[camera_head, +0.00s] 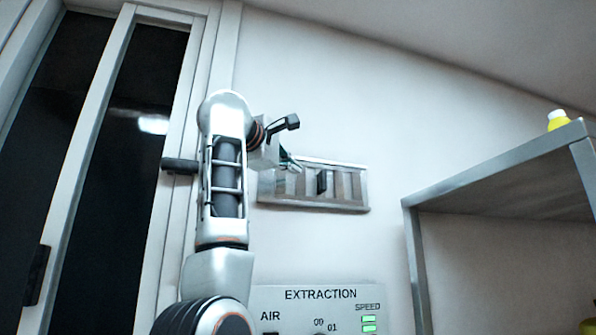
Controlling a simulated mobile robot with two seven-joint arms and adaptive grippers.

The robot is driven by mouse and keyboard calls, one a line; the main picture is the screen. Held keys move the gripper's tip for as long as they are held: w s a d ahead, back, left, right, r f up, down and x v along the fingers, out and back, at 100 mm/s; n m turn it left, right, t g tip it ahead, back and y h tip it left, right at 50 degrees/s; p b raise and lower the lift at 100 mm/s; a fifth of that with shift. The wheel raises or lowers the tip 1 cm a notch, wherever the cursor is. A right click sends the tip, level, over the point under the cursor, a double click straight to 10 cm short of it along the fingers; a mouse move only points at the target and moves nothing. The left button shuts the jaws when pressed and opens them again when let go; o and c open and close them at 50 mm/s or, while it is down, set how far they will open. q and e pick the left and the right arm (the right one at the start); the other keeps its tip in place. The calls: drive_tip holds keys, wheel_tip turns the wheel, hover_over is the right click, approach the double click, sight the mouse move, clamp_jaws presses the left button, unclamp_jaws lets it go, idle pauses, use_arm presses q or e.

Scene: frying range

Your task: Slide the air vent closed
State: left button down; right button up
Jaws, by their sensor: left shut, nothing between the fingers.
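The air vent (344,203) is a metal slatted plate on the white wall, right of centre. It has a small dark upright handle (322,182) near its middle. Light and grey slats alternate across it, and I cannot tell how far it is open. My left arm rises in front of the wall, and my left gripper (292,163) is at the vent's upper left corner, to the left of the handle and apart from it in the picture. The gripper is shut and empty. It hides part of the vent's left end. My right gripper is out of view.
An extraction panel (350,296) with green speed lights is on the wall below the vent. A metal shelf (490,172) at the right carries a yellow bottle (557,121). A dark-paned window or door frame (90,150) stands at the left.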

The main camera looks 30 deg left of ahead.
use_arm(q)
drive_tip(key=s+b, duration=0.2)
drive_tip(key=s, duration=0.4)
drive_tip(key=shift+d+f, duration=0.25)
drive_tip(key=shift+d, duration=0.15)
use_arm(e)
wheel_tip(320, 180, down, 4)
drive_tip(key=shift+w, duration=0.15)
use_arm(q)
drive_tip(key=shift+s, duration=0.25)
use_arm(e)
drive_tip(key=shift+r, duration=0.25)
use_arm(q)
drive_tip(key=shift+w, duration=0.1)
